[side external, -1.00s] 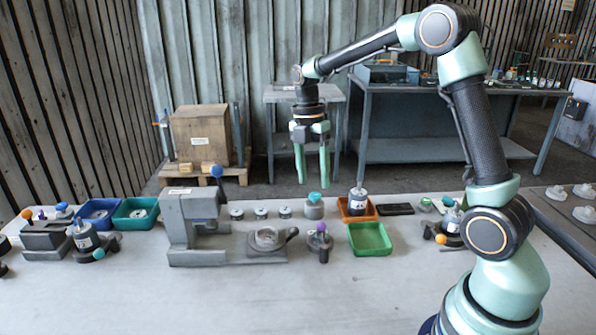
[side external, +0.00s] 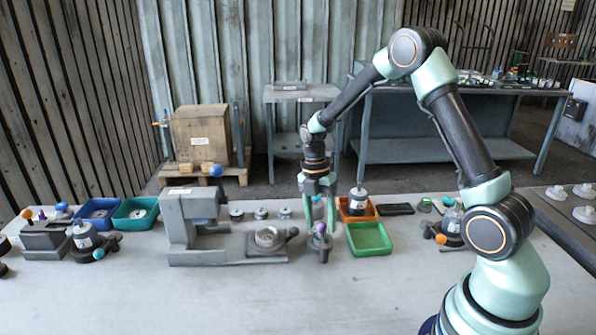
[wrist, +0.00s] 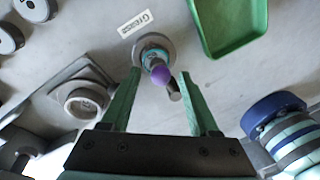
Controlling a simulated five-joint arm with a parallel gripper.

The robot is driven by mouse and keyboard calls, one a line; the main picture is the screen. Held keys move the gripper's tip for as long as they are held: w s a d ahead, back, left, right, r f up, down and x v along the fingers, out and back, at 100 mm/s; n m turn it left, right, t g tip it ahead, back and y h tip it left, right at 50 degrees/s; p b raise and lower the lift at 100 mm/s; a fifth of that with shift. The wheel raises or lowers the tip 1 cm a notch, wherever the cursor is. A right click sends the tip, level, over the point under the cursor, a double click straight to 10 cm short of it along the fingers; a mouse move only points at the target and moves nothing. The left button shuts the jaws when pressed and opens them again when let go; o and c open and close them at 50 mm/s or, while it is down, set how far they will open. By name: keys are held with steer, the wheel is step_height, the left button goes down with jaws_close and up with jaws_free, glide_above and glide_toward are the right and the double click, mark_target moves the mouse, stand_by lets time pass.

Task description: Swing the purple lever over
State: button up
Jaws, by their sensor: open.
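The purple lever knob (side external: 321,228) tops a small grey fixture (side external: 321,246) on the bench, just left of the green tray. In the wrist view the purple knob (wrist: 161,75) shows between the fingertips, above a round grey base with a teal part. My gripper (side external: 319,222) is open and points down at the fixture. Its fingers (wrist: 161,76) stand either side of the knob in the wrist view, with gaps. I cannot tell whether either finger touches the lever. In the side view the fingers partly hide the teal-knobbed part (side external: 315,198) behind.
The green tray (side external: 370,239) is close on the right, the orange tray (side external: 357,210) behind it. A grey press with a blue knob (side external: 216,170) and a round-socketed plate (side external: 267,241) stand left. The front bench is clear. A printed label (wrist: 135,23) lies by the fixture.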

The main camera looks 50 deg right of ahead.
steer(key=shift+f, duration=0.25)
jaws_close()
steer(key=shift+s, duration=0.1)
steer(key=m, duration=0.1)
steer(key=s+d+m, duration=0.1)
steer(key=m, duration=0.1)
steer(key=s+m, duration=0.1)
steer(key=m, duration=0.1)
steer(key=shift+d, duration=0.25)
steer(key=shift+s+d+m, duration=0.15)
steer(key=shift+s+m, duration=0.5)
steer(key=shift+m, duration=0.65)
steer(key=shift+s+d+m, duration=0.1)
steer(key=shift+s+m, duration=0.55)
steer(key=shift+m, duration=0.65)
steer(key=shift+s, duration=0.1)
